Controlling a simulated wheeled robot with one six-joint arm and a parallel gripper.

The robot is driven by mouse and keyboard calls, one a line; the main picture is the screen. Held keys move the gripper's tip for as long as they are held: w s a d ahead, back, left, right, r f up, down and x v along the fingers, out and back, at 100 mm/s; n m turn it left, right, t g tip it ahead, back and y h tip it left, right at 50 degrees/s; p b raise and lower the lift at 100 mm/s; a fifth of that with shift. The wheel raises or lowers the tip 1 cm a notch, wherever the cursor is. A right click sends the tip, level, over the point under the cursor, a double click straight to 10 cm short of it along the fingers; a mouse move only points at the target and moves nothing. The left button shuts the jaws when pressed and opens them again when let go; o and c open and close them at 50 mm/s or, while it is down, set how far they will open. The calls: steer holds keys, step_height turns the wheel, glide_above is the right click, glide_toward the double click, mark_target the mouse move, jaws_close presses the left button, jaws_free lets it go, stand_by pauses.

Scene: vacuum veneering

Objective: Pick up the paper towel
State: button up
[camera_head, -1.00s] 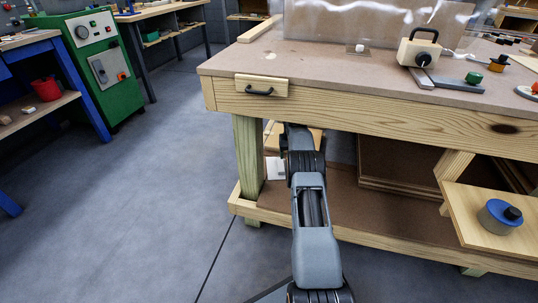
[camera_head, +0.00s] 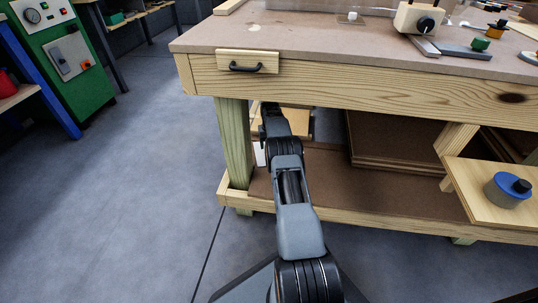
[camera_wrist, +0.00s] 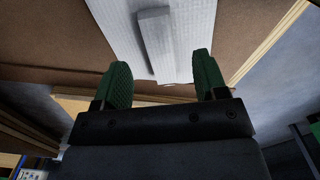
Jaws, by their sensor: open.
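The paper towel (camera_wrist: 200,30) is a white, textured sheet with a narrower raised white strip on it, lying on the brown lower shelf. In the wrist view it is beyond my fingertips, between the lines of the two fingers. My gripper (camera_wrist: 160,60) is open, with green finger pads, and nothing is held between them. I cannot tell the exact gap between fingers and towel. In the head view my arm reaches under the bench and hides the gripper; only a small white piece of the towel (camera_head: 259,155) shows beside the bench leg.
The workbench (camera_head: 330,45) overhangs my arm, with a handled drawer front (camera_head: 246,62) at its left. A wooden leg (camera_head: 236,143) stands just left of my arm. Stacked brown boards (camera_head: 390,138) lie to the right on the lower shelf (camera_head: 345,185). Floor at left is clear.

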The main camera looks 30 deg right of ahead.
step_height(320, 180, down, 5)
steer(key=b, duration=0.3)
steer(key=shift+d+f, duration=0.1)
steer(key=shift+d, duration=0.05)
steer(key=shift+c, duration=0.3)
steer(key=c, duration=0.9)
steer(key=shift+c, duration=0.2)
step_height(320, 180, up, 10)
steer(key=p, duration=0.4)
